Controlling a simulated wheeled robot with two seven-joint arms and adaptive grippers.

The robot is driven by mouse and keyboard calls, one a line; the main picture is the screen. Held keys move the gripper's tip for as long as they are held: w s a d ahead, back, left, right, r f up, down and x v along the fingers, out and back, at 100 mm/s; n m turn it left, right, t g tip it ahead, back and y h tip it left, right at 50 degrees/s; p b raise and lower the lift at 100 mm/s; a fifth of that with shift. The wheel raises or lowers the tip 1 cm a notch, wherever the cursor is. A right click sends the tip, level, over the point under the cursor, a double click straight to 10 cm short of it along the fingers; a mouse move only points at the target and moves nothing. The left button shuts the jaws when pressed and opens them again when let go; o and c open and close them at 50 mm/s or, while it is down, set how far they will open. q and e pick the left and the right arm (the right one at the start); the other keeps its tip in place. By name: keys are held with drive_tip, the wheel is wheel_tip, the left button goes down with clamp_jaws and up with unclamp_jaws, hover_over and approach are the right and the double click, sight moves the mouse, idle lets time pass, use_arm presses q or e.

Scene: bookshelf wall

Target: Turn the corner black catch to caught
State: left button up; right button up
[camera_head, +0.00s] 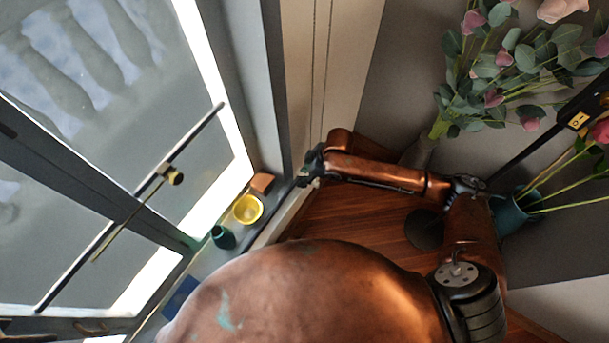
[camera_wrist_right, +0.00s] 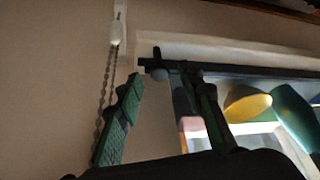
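My right gripper (camera_head: 308,168) is beside the window frame, above the sill, in the head view. In the right wrist view its two green-black fingers (camera_wrist_right: 166,88) stand apart with nothing held between them. A dark bar (camera_wrist_right: 250,73) with a small knob runs behind the right finger. A black bar (camera_head: 535,143) with a yellow fitting (camera_head: 578,120) is at the right of the head view, far from the gripper. I cannot tell whether either one is the corner black catch or how it is set. My left gripper is not in view.
The window (camera_head: 120,100) has a brass handle (camera_head: 172,175). A yellow bowl (camera_head: 247,208) and a dark green cup (camera_head: 223,237) stand on the sill. Flowers (camera_head: 500,70) fill the upper right. A beaded chain (camera_wrist_right: 106,85) hangs left of the fingers in the wrist view.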

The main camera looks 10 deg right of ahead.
drive_tip(key=shift+a+f, duration=0.1)
drive_tip(key=shift+f, duration=0.2)
drive_tip(key=shift+c, duration=0.5)
clamp_jaws()
